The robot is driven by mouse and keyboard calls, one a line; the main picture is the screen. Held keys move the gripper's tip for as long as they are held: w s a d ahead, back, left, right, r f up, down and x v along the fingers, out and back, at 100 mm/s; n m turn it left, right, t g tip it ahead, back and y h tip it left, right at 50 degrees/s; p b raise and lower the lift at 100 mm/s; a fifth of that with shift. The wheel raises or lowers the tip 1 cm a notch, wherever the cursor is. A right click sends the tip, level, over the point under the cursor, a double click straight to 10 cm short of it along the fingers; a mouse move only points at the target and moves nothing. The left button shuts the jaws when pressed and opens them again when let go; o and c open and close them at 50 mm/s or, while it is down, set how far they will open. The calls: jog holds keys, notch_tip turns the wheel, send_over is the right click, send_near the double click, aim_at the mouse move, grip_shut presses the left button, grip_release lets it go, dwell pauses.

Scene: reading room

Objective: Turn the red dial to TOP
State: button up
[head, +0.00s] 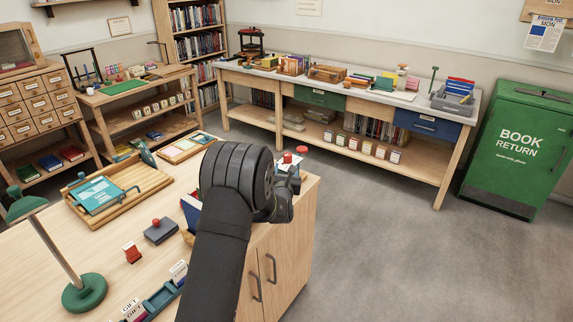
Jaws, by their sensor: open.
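My arm reaches up from the bottom middle of the head view. My gripper (287,190) is at its end, over the far right corner of the near wooden counter (205,275). It is small in the picture and partly hidden by my own wrist; its jaws are open. A small red round top (302,149) and another red spot (287,158) show just beyond my gripper. I cannot tell whether either is the red dial, or whether my gripper touches them. No TOP mark is readable.
A long bench (240,78) and the green book return bin (520,145) stand beyond open floor.

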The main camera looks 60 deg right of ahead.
jog(key=m, duration=3.4)
send_near(287, 157)
jog(key=shift+t+y, duration=0.3)
jog(key=shift+t, duration=0.1)
jog(key=x, duration=1.1)
jog(key=shift+s+d, duration=0.15)
jog(key=shift+d, duration=0.35)
jog(key=c, duration=0.9)
